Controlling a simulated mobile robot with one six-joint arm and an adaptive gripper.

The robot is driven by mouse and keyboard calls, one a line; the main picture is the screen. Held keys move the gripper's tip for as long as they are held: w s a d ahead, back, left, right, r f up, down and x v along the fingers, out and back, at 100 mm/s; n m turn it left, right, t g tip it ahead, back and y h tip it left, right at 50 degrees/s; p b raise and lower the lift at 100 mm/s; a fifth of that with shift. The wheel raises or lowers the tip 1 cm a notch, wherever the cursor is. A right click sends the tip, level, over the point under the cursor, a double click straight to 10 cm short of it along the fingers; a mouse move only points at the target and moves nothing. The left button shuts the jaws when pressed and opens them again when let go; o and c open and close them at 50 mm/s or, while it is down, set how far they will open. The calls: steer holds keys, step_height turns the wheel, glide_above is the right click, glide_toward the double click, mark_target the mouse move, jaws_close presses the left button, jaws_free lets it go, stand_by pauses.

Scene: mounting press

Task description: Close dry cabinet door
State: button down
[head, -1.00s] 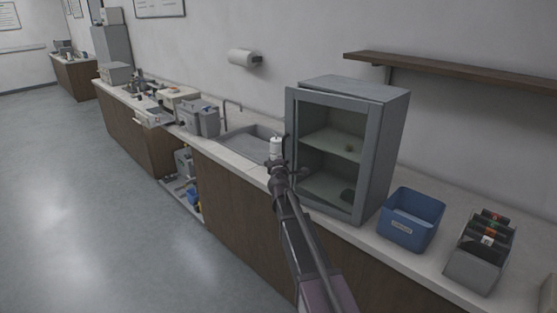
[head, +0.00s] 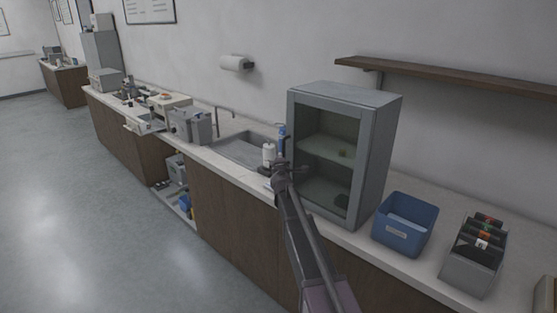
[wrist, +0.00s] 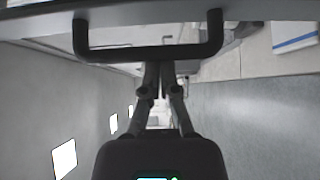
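The dry cabinet (head: 375,150) is a grey box on the counter with a glass-panelled door (head: 324,156). In the head view the door looks flush with the cabinet front, with no clear gap. Its black bar handle (wrist: 110,53) spans the top of the wrist view. My gripper (head: 279,170) is at the door's left edge. In the wrist view the fingers of my gripper (wrist: 158,68) are together, with tips at the middle of the handle bar. I cannot tell whether they touch it. The bar does not appear to be between them.
A blue bin (head: 405,225) and a grey holder (head: 474,258) stand right of the cabinet. White and blue bottles (head: 268,154) and a sink (head: 245,148) are to its left. A wooden shelf (head: 450,77) hangs above. The floor (head: 90,200) at left is clear.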

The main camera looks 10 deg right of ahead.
steer(key=shift+d, duration=0.25)
steer(key=shift+s+a, duration=0.1)
steer(key=shift+a, duration=0.1)
steer(key=s+a, duration=0.6)
steer(key=s, duration=0.5)
steer(key=shift+a, duration=0.4)
